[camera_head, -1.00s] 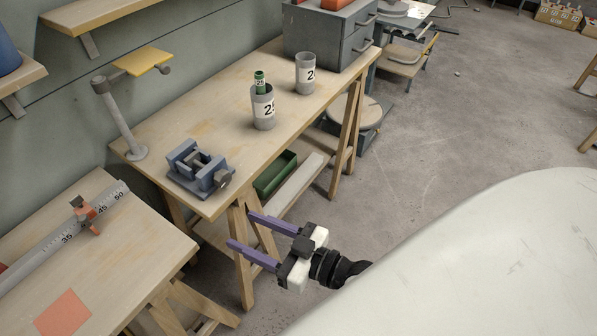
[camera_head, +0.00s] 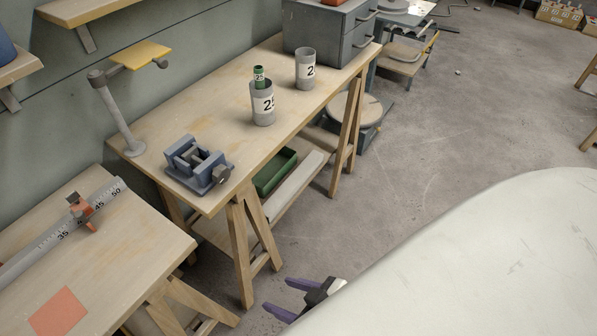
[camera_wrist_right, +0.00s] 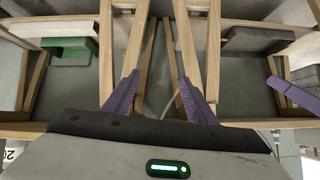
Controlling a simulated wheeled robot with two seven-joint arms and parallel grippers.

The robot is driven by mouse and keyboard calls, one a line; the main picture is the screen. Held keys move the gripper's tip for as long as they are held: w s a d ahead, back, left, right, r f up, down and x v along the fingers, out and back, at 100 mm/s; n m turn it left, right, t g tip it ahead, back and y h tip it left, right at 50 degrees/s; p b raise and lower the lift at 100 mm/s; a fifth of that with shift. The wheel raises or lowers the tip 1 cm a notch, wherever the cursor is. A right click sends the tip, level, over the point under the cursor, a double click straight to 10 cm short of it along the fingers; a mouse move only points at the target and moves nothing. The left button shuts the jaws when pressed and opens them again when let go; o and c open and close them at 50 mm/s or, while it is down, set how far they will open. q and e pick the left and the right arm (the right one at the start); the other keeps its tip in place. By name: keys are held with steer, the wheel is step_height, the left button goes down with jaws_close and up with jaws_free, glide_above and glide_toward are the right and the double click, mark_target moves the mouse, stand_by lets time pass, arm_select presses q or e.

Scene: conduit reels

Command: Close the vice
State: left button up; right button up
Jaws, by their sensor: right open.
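The blue-grey vice (camera_head: 185,178) sits on the wooden workbench near its front left corner. A gap shows between its jaws, and a dark grey knob (camera_head: 221,174) is on its right end. My right gripper (camera_head: 277,295) is open and empty, low in front of the bench and well apart from the vice. In the right wrist view its two purple fingers (camera_wrist_right: 159,88) are spread with nothing between them, and the vice does not show. A purple finger-like part (camera_wrist_right: 292,94) at the right edge there seems to be my left gripper; its opening cannot be told.
The workbench (camera_head: 225,122) also carries two grey cups (camera_head: 263,112), one holding a green cylinder (camera_head: 259,75), and a grey drawer cabinet (camera_head: 325,38). A lamp-like stand (camera_head: 121,115) rises behind the vice. Trestle legs (camera_head: 240,255) stand below. A pale surface (camera_head: 480,260) fills the lower right.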

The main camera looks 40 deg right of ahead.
steer(key=shift+s+d+f+m+g+h, duration=0.4)
steer(key=shift+s+d+f+g+h, duration=0.25)
steer(key=shift+s+d+f, duration=0.45)
steer(key=shift+s, duration=0.2)
